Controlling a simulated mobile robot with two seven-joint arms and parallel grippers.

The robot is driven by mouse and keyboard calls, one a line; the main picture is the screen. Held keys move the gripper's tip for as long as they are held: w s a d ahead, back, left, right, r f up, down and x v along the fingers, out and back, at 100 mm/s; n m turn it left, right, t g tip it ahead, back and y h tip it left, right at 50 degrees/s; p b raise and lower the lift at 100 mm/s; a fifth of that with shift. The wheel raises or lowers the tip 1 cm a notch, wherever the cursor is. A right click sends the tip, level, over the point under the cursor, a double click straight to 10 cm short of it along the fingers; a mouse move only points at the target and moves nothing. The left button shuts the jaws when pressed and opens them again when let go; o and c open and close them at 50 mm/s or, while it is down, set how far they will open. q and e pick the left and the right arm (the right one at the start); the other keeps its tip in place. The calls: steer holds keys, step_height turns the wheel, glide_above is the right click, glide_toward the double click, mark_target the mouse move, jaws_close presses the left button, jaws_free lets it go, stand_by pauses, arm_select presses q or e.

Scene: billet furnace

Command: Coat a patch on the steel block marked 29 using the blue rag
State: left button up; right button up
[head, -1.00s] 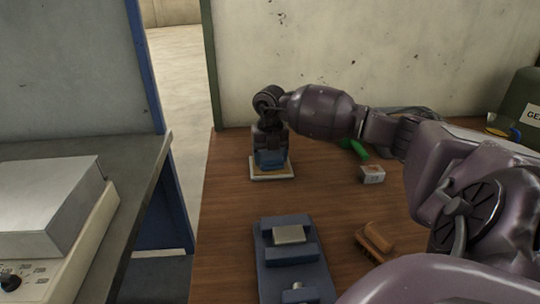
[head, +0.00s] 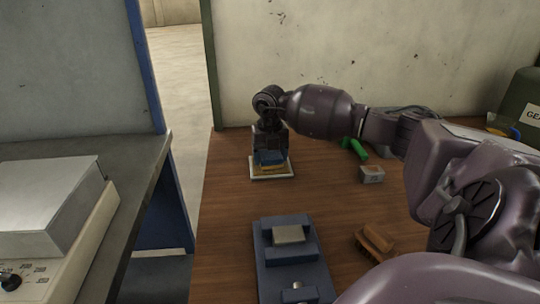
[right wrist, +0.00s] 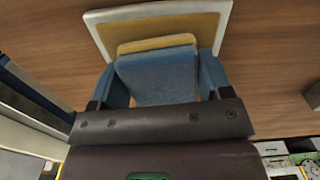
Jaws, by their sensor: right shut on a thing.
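My right gripper (head: 270,141) is shut on the blue rag (head: 271,158), which also shows between the fingers in the right wrist view (right wrist: 158,77). The rag's lower edge is yellowish. It is just above a shallow white-rimmed tray (head: 272,179) with a tan-yellow surface, also in the right wrist view (right wrist: 95,28); I cannot tell whether they touch. A grey steel block (head: 289,234) sits in a blue vise (head: 290,275). A smaller grey block (head: 371,174) with faint markings lies on the table. I cannot read 29 on either block. My left gripper is not in view.
A wooden brush (head: 376,242) lies right of the vise, and a green-handled tool (head: 354,147) lies behind the small block. A dark green box (head: 522,105) stands at the back right. A grey bench with a boxy device (head: 60,215) is at left, across a gap.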

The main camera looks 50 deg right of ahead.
mark_target(270, 153)
steer(key=shift+r+p, duration=1)
steer(key=shift+r, duration=2.5)
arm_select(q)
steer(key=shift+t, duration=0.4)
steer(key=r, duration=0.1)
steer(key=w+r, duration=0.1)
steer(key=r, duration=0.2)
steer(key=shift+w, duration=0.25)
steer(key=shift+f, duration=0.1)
